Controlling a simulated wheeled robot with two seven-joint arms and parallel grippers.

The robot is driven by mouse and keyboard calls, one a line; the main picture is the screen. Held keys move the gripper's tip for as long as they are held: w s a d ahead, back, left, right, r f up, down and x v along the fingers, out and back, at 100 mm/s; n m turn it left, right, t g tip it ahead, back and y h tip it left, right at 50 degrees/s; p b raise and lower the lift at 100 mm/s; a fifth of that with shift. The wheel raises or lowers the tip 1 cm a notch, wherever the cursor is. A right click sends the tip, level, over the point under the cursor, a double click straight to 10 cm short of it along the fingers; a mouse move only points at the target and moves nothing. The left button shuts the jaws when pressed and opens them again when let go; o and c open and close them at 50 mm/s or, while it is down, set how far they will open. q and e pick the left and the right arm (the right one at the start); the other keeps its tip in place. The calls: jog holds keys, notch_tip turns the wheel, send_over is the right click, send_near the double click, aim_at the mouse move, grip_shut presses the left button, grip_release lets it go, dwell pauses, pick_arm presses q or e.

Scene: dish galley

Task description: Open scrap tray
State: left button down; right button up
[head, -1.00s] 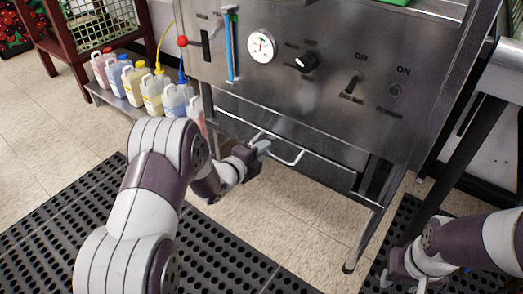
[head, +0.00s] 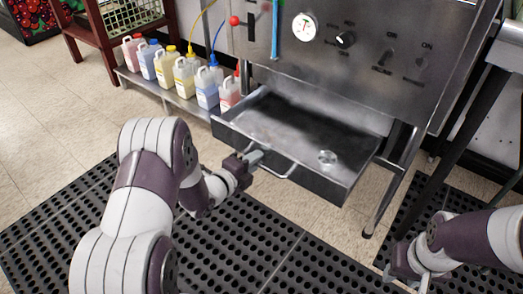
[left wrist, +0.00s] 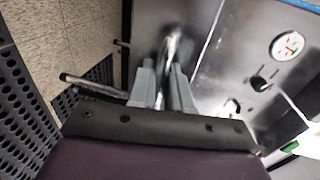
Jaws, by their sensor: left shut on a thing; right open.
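The scrap tray (head: 300,128) is a shallow grey metal drawer, pulled out from under the steel machine.
The machine's front panel (head: 365,60) carries a gauge, a knob and switches. Several jugs (head: 185,74) stand on a low shelf at the left. A machine leg (head: 386,192) stands right of the tray. Black perforated mats (head: 215,250) cover the floor in front.

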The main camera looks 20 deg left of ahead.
pick_arm(q)
jog(key=shift+f+v, duration=0.15)
jog(key=shift+v, duration=0.65)
jog(key=shift+f+v, duration=0.2)
jog(key=shift+v, duration=0.55)
jog(key=shift+s, duration=0.1)
jog(key=c, duration=1.3)
grip_release()
jog(key=shift+c, duration=0.2)
jog(key=shift+p, duration=0.3)
jog(key=p+v, duration=0.5)
jog(key=v, duration=0.7)
jog(key=shift+s, duration=0.35)
jog(key=shift+a, duration=0.1)
